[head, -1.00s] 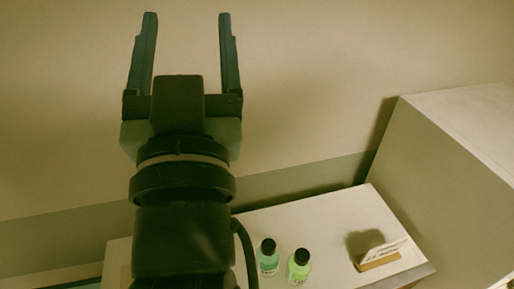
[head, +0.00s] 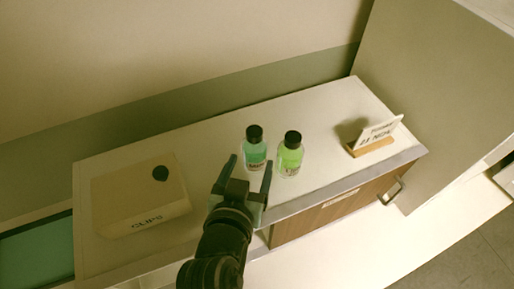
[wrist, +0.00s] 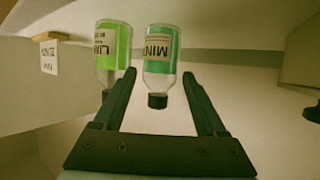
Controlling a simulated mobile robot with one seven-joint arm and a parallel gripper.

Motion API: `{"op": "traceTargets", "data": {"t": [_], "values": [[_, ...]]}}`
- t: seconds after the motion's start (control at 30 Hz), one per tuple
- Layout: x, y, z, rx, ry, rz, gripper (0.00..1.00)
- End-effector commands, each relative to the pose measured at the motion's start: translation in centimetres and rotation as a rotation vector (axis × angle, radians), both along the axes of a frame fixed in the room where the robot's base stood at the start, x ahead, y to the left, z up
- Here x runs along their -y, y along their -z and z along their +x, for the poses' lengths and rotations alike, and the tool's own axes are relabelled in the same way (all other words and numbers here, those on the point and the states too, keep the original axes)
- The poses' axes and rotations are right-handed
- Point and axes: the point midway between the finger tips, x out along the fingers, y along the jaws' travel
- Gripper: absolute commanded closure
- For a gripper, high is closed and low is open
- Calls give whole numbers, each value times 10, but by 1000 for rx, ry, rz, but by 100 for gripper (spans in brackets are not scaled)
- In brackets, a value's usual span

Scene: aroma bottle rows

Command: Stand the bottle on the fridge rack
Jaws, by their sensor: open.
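A teal-green bottle (head: 255,151) with a black cap stands upright on the white counter top. In the wrist view its label reads "MINT" (wrist: 160,50), and the picture there is upside down. A lime-green bottle (head: 290,155), its label starting "LIM" (wrist: 113,42), stands just beside it on the right in the head view. My gripper (head: 251,161) is open and empty, low at the counter's front side, its fingers pointing towards the teal bottle. In the wrist view that bottle shows between the fingertips; whether it is inside the jaws I cannot tell. I cannot make out a fridge rack.
A box marked "CLIPS" (head: 140,203) sits left on the counter. A sign in a wooden stand (head: 371,146) is at the right. A tall grey cabinet (head: 425,85) bounds the right end. A handle (head: 391,191) juts from the wooden front.

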Motion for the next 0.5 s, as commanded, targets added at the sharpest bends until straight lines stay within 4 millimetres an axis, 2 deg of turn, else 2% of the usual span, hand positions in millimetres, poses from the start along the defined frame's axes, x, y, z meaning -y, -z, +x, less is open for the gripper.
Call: {"op": "traceTargets", "data": {"t": [0.1, 0.2, 0.5], "values": [[4, 5, 18, -1, 1, 0, 26], [5, 9, 27, 0, -1, 0, 26], [8, 15, 44, -1, -1, 1, 26]]}}
